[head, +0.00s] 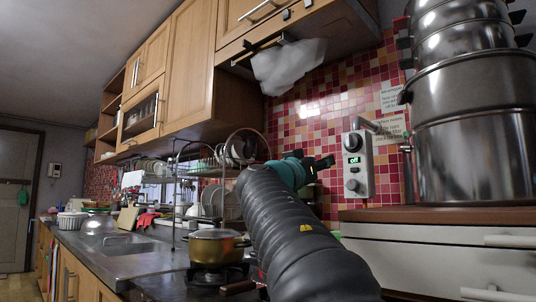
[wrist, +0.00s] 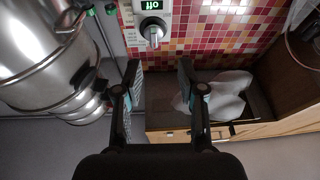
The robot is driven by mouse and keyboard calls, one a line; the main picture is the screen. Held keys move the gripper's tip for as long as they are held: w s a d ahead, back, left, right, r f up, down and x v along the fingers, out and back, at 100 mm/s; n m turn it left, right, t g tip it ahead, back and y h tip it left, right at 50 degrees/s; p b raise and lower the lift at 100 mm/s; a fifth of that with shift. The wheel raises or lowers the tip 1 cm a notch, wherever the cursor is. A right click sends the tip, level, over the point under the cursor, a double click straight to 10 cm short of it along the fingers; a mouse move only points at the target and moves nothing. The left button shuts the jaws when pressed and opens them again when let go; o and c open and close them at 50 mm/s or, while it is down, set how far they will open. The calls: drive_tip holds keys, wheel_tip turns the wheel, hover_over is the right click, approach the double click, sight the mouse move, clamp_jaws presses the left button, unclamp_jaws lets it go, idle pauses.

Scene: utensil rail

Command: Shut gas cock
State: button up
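A grey wall panel (head: 367,170) carries an upper knob (head: 353,142), a green-lit display (head: 353,160) that seems to read "off", and a lower knob (head: 352,186). No part is clearly marked as the gas cock. My gripper (head: 325,162) is left of the panel in the head view.
Stacked steel pots (head: 475,150) stand on the counter right of the panel and also fill the left of the wrist view (wrist: 45,60). A brass pot (head: 217,248) sits on the stove at lower left. A white bag (head: 288,68) hangs under the upper cabinet.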

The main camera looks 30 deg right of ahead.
sight(347, 140)
drive_tip(key=shift+m+g+h, duration=0.4)
drive_tip(key=shift+h, duration=0.4)
drive_tip(key=p+x, duration=0.2)
drive_tip(key=x, duration=0.3)
drive_tip(key=p+x, duration=0.2)
drive_tip(key=x, duration=0.3)
drive_tip(key=r+p+x, duration=0.1)
drive_tip(key=p+x, duration=0.1)
drive_tip(key=x, duration=0.3)
drive_tip(key=shift+s+d+r, duration=0.1)
drive_tip(key=shift+s+r, duration=0.1)
drive_tip(key=shift+s, duration=0.05)
clamp_jaws()
